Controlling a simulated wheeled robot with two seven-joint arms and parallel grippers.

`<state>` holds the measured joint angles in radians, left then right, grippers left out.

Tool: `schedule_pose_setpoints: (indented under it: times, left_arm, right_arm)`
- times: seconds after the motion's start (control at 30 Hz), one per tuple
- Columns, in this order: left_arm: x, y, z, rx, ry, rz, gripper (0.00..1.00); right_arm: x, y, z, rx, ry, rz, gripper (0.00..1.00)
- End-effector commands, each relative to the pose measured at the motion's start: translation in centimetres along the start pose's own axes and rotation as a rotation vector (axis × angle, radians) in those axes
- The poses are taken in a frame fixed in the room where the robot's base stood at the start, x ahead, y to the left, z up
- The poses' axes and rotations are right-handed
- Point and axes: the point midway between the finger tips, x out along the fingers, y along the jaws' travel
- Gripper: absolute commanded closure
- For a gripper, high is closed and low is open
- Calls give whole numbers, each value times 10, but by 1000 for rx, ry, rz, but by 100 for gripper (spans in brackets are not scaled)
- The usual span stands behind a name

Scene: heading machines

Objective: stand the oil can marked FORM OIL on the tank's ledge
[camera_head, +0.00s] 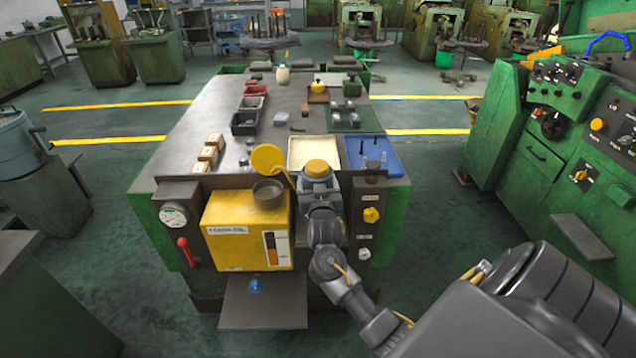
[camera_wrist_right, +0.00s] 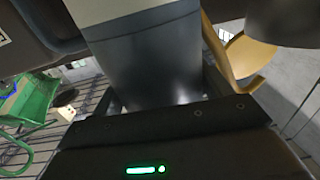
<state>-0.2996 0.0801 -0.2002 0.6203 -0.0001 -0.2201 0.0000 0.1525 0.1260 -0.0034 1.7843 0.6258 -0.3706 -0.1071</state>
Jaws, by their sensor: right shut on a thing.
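My right gripper (camera_head: 318,186) is shut on a grey-blue can with a yellow top (camera_head: 318,169), above the bench's front edge. The grey body of the can (camera_wrist_right: 150,70) also fills the middle of the right wrist view; I can read no marking on it. The yellow tank (camera_head: 248,235) is on the bench front, left of my right gripper. Its dark round filler neck (camera_head: 268,192) stands open, with a yellow round lid (camera_head: 266,157) raised beside it. A bare grey plate (camera_head: 265,312) juts out low below the tank. My left gripper is out of view.
A cream tray (camera_head: 300,165) and a blue tray (camera_head: 393,160) lie behind the held can. A knob panel (camera_head: 370,215) is just right of my right gripper. A cream can (camera_head: 283,75) stands far back on the bench. A green machine (camera_head: 550,150) stands at right.

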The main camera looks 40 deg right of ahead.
Motion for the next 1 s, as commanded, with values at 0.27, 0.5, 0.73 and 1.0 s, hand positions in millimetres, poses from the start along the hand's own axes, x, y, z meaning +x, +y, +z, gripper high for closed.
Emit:
schedule_pose_setpoints:
  times: [0.27, 0.5, 0.73, 1.0]
  left_arm:
    - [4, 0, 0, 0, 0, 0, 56]
    - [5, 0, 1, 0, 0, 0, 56]
    - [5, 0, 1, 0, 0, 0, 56]
    - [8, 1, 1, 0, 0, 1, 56]
  right_arm:
    - [0, 0, 5, 1, 3, 0, 82]
    - [0, 0, 7, 1, 3, 0, 13]
    - [0, 0, 8, 0, 1, 0, 0]
    - [-8, -1, 11, 1, -3, -2, 0]
